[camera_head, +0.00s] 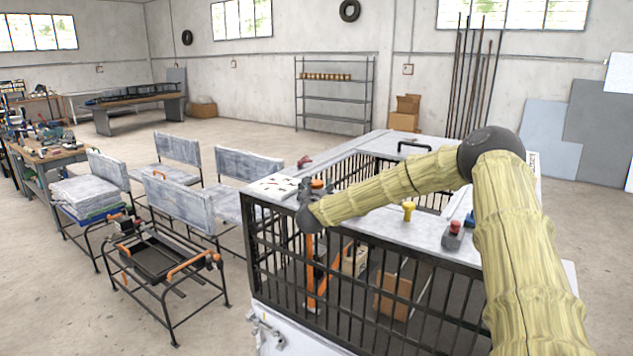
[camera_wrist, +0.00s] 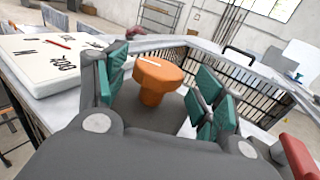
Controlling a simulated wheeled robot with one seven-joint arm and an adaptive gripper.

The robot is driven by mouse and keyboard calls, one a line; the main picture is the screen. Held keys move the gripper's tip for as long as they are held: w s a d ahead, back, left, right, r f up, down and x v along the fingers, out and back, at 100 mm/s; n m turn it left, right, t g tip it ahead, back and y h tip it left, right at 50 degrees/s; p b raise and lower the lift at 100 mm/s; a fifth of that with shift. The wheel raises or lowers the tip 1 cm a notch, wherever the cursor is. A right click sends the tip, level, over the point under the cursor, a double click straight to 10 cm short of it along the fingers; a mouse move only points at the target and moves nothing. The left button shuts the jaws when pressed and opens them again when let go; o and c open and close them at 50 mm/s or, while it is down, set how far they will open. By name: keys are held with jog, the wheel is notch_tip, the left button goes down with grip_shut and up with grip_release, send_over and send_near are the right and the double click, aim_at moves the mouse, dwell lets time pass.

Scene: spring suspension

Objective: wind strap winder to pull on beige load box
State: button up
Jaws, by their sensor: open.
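An orange knob (camera_wrist: 158,78) with a white mark on its top, which looks like the strap winder, stands between my finger pads in the wrist view. My gripper (camera_wrist: 163,88) is open, with teal pads on both sides of the knob; I cannot tell whether they touch it. In the head view my gripper (camera_head: 312,190) is over the near left corner of the barred enclosure, and hides the knob there. A beige box (camera_head: 354,260), apparently the load box, is inside the enclosure behind the bars, beside an orange upright (camera_head: 310,270). The strap cannot be made out.
A white marked dial plate (camera_wrist: 45,62) lies close left of the knob. The enclosure's top (camera_head: 375,205) carries a yellow knob (camera_head: 408,210) and a red button (camera_head: 453,229). A brown box (camera_head: 392,296) is inside. Benches and a metal frame (camera_head: 165,260) stand left.

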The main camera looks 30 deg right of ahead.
jog(key=shift+x, duration=1)
jog(key=shift+f, duration=0.1)
jog(key=shift+a, duration=0.1)
jog(key=c, duration=1)
